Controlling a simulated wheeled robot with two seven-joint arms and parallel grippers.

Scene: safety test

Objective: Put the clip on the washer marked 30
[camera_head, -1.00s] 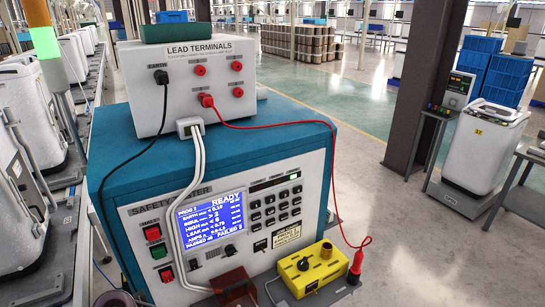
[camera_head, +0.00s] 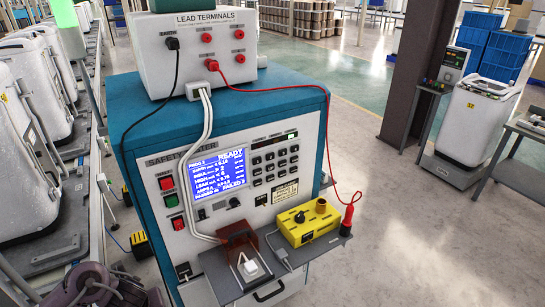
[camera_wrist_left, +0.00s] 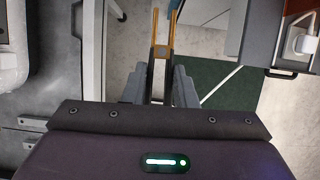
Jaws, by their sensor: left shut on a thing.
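In the left wrist view, my left gripper (camera_wrist_left: 158,85) is shut on the clip (camera_wrist_left: 161,50), a dark clip with two copper-coloured prongs pointing away from the fingers. In the head view, part of my left arm shows at the bottom left; its fingertips are not clear there. Several white washers stand along the left line, including a near one (camera_head: 28,180) and a farther one (camera_head: 52,95). A yellow mark (camera_head: 4,97) shows on one, but its number is not readable. The clip is apart from any washer. My right gripper is not in view.
The blue safety tester (camera_head: 285,110) stands in the middle with a lit screen (camera_head: 217,173). The lead terminal box (camera_head: 200,55) sits on top. A yellow box (camera_head: 308,222) and red probe (camera_head: 348,213) rest on its shelf. Another washer (camera_head: 477,120) stands at the right. Floor is open there.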

